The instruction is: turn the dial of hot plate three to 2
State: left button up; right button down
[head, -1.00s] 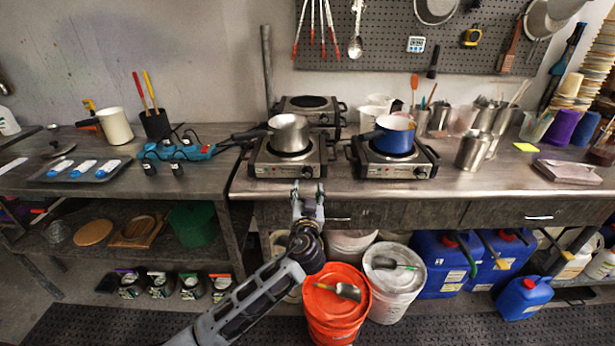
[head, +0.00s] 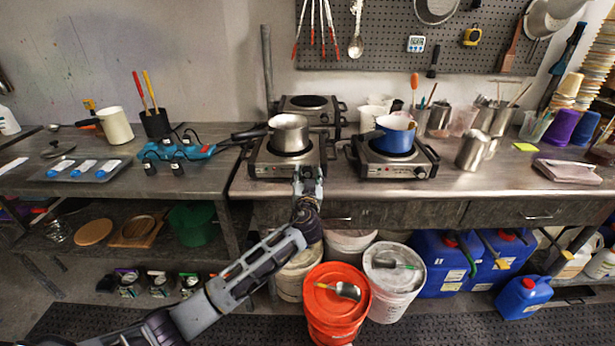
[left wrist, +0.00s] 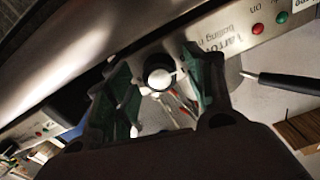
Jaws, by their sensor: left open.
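The front left hot plate (head: 268,171) carries a silver saucepan (head: 289,130). My left gripper (head: 308,178) is at the right part of its front panel. In the left wrist view, the open fingers of my left gripper (left wrist: 158,66) stand on either side of a round dark dial (left wrist: 159,74) with a pale face. I cannot tell whether they touch it. The dial's setting is not readable. The dial is hidden behind the gripper in the head view. No number marks any hot plate legibly. My right gripper is not in view.
A second hot plate (head: 393,170) with a blue pot (head: 395,133) stands to the right. A third hot plate (head: 309,103) is behind, with nothing on it. An orange bucket (head: 336,305) and a white bucket (head: 394,285) stand on the floor below the bench.

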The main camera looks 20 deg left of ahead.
pick_arm(q)
jog(key=shift+w, duration=0.15)
jog(key=shift+c, duration=0.2)
jog(key=c, duration=1)
